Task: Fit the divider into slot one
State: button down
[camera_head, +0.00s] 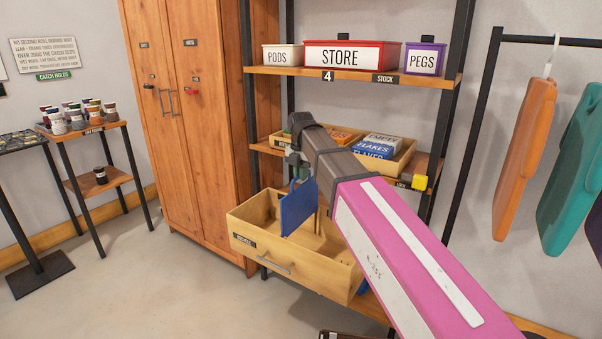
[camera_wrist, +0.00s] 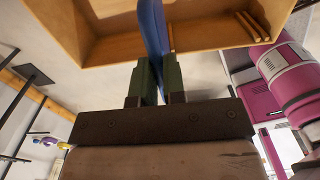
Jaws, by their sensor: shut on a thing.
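The blue divider (camera_head: 298,206) is a thin flat panel, held upright above the open wooden drawer (camera_head: 310,274). My gripper (camera_head: 299,168) is shut on the top edge of the divider. In the wrist view my gripper's green fingers (camera_wrist: 157,85) pinch the divider (camera_wrist: 153,28), which shows edge-on over the drawer (camera_wrist: 105,52). Small wooden slot ribs (camera_wrist: 252,26) show on the inside of a drawer wall. The divider's lower edge overlaps the drawer opening in the head view; I cannot tell whether it touches the drawer. Slot one is not identifiable.
Above the drawer, a shelf holds a wooden bin (camera_head: 398,160) with boxes. Higher up stand a red STORE bin (camera_head: 350,56), a PODS bin (camera_head: 283,56) and a PEGS bin (camera_head: 424,60). A wooden cabinet (camera_head: 190,130) stands left. Floor (camera_head: 150,280) at front left is clear.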

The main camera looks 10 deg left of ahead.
aim_at(301, 207)
jog(key=shift+f, duration=6.75)
jog(key=c, duration=1.1)
grip_release()
notch_tip(301, 207, up, 11)
jog(key=shift+f, duration=0.1)
